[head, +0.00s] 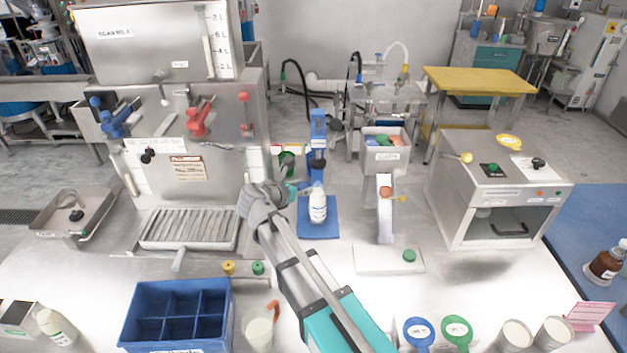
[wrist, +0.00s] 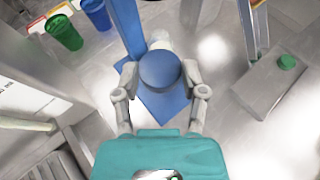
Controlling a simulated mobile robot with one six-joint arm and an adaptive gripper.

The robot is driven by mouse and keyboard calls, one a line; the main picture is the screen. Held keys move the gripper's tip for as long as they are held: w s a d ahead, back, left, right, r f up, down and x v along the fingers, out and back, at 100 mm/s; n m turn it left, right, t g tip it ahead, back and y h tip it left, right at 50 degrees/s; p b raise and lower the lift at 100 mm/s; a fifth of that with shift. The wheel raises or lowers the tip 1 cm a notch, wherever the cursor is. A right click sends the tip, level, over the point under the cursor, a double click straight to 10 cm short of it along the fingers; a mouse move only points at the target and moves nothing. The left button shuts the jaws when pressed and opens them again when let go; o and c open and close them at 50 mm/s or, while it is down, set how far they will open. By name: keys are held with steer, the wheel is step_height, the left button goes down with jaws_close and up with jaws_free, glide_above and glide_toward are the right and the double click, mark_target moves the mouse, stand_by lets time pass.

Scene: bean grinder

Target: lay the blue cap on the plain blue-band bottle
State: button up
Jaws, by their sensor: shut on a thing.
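My gripper (wrist: 161,76) is shut on the round blue cap (wrist: 160,70), with one finger on each side of it. In the head view my gripper (head: 303,189) is just left of a white bottle (head: 318,207), near its top. The bottle stands upright on a blue mat (head: 319,231) in front of a blue post (head: 317,140). In the wrist view part of the white bottle (wrist: 160,40) shows past the cap, which hides much of it. I cannot tell whether cap and bottle touch. The bottle's band is not clear.
A steel machine (head: 180,130) stands left of my gripper; a small metal chute (head: 386,215) stands right of the mat. A green cap (head: 409,255) lies on a white board (head: 375,262). A blue divided box (head: 178,315) is at the front left. Green and blue cups (wrist: 65,32) show in the wrist view.

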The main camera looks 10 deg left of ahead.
mark_target(319, 182)
steer(key=shift+w+d, duration=0.2)
steer(key=shift+w, duration=0.3)
steer(key=shift+w+d, duration=0.2)
steer(key=shift+w, duration=0.25)
steer(key=shift+w+d, duration=0.25)
steer(key=shift+w, duration=0.3)
steer(key=w, duration=0.1)
steer(key=w+d, duration=0.1)
steer(key=w, duration=0.1)
steer(key=shift+w+d, duration=0.25)
steer(key=shift+s+f+b, duration=0.2)
steer(key=shift+f+b, duration=0.35)
steer(key=shift+f, duration=0.25)
steer(key=shift+a+f+b, duration=0.1)
steer(key=shift+f+b, duration=0.5)
steer(key=shift+b, duration=0.2)
